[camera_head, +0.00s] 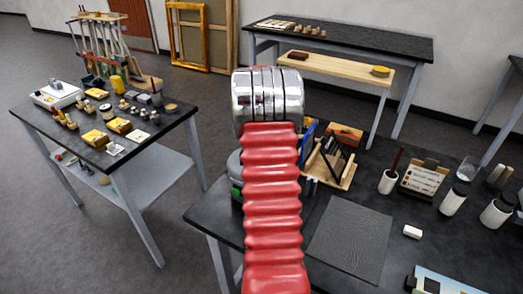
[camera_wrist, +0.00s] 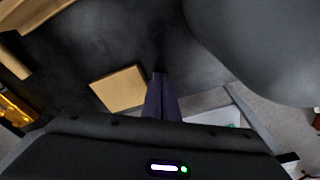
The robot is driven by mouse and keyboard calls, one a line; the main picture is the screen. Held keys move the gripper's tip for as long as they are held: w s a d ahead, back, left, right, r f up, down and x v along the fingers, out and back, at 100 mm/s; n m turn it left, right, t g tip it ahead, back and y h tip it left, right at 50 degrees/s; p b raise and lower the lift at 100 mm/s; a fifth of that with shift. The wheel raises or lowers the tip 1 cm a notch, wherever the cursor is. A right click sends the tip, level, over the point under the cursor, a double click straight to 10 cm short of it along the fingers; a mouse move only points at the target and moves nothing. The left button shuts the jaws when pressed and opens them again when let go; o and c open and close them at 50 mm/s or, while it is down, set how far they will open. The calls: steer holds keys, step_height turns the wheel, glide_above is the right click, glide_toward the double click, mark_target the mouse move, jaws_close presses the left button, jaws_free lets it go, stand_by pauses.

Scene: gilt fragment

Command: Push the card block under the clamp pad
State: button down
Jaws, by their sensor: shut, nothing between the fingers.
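A tan, flat-sided block (camera_wrist: 120,88), which looks like the card block, lies on the dark surface in the wrist view. My gripper (camera_wrist: 159,78) is shut and empty, its fingers together just right of the block's right edge; I cannot tell whether they touch it. A large smooth dark grey rounded body (camera_wrist: 262,45) fills the upper right of the wrist view, with a gap between it and the block. I cannot make out the clamp pad for sure. In the head view my red arm hides the gripper and the block.
Wooden pieces (camera_wrist: 12,58) stand at the left of the wrist view. In the head view, a wooden rack (camera_head: 330,165) stands right of my arm. A dark mat (camera_head: 350,240) lies bare on the bench, with a white eraser-like block (camera_head: 412,232) and jars (camera_head: 454,199) to its right.

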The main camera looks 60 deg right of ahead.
steer(key=shift+w+d, duration=0.2)
steer(key=shift+d, duration=2.05)
steer(key=shift+w+d, duration=0.2)
steer(key=shift+d, duration=2)
steer(key=shift+w+d, duration=0.2)
steer(key=shift+d, duration=2.05)
stand_by(1.0)
steer(key=shift+a, duration=0.15)
